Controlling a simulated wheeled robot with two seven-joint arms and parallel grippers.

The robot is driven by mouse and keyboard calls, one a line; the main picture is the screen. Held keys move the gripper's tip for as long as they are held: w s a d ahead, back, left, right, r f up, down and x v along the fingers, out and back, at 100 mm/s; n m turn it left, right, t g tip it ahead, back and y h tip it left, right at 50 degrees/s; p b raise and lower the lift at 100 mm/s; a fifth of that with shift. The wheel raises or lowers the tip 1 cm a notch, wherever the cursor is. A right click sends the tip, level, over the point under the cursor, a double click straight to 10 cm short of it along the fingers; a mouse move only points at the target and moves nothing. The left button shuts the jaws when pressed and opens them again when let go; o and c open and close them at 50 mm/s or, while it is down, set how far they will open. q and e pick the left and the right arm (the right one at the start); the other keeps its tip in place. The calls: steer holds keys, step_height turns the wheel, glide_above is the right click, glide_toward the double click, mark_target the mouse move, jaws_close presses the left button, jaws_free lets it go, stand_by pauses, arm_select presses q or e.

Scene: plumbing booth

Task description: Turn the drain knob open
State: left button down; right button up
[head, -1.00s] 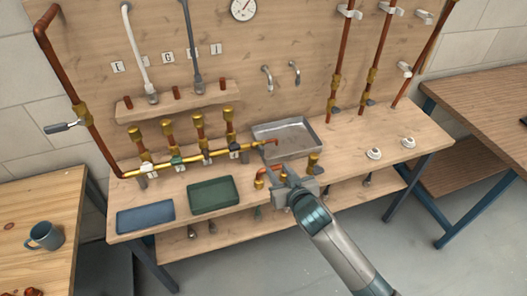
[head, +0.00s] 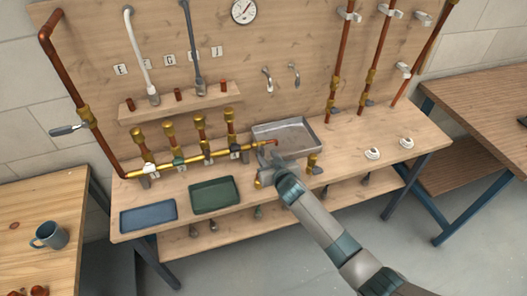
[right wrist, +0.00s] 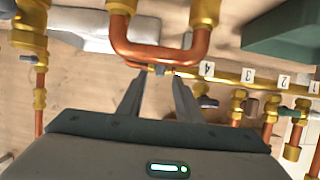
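The brass manifold pipe (head: 195,161) runs along the bench, and its right end comes close to the grey tray. In the right wrist view, the pipe (right wrist: 250,77) passes beyond my fingertips beside numbered tags. A small knob-like part (right wrist: 159,69) shows between the fingertips, partly hidden behind a copper U-pipe (right wrist: 160,52); I cannot tell whether the fingers touch it. My right gripper (right wrist: 157,76) has a clear gap between its fingers. In the head view the right gripper (head: 270,165) is at the manifold's right end. My left gripper is out of view.
The grey metal tray (head: 300,124) lies behind my right gripper. Blue (head: 147,229) and green (head: 215,208) trays sit at the bench front. An upright brass fitting (head: 312,161) stands right of the gripper. The bench's right part is mostly clear.

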mark_target(263, 151)
steer(key=shift+x, duration=2.3)
jaws_close()
